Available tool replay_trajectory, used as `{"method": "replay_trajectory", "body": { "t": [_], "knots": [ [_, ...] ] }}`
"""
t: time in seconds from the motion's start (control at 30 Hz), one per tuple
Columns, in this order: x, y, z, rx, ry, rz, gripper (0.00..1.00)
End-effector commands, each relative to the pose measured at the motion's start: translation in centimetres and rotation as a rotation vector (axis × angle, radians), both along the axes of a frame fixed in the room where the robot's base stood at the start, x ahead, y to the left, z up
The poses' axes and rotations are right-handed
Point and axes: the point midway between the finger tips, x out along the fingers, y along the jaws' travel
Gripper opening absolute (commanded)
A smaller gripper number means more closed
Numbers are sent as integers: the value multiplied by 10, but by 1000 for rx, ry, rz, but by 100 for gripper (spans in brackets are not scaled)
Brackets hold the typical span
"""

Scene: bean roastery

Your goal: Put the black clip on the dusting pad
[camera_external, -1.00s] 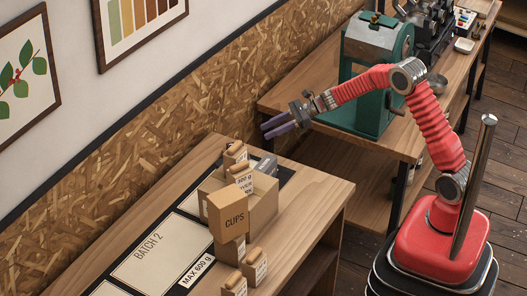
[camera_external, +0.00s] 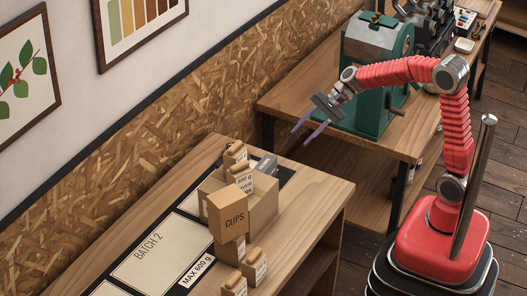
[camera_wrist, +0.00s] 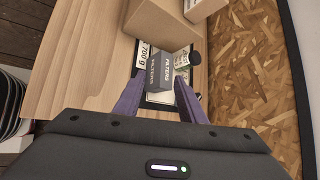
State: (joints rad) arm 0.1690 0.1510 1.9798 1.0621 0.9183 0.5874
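I cannot make out the black clip or the dusting pad for certain in either view. My gripper (camera_external: 307,138) is open and empty, its two purple fingers apart and pointing down to the left. It hangs in the air beyond the far end of the front bench (camera_external: 318,186). In the wrist view my gripper (camera_wrist: 157,102) has a grey box marked FILTERS (camera_wrist: 153,72) showing between and beyond its fingers. The fingers hide part of the bench.
A green machine (camera_external: 362,105) stands on the back bench. The bench's right end is clear.

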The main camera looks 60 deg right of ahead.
Motion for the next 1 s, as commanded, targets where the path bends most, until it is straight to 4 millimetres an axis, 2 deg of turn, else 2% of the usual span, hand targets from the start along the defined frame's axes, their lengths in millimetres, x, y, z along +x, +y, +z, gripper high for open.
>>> {"method": "replay_trajectory", "body": {
  "t": [0.1, 0.47, 0.7, 1.0],
  "knots": [
    [-33, 4, 11, -113, -60, 102, 37],
    [-125, -4, 25, -453, -223, 407, 37],
    [-180, -20, 27, -682, -320, 607, 37],
    [-240, -49, 25, -974, -424, 849, 37]
  ]
}}
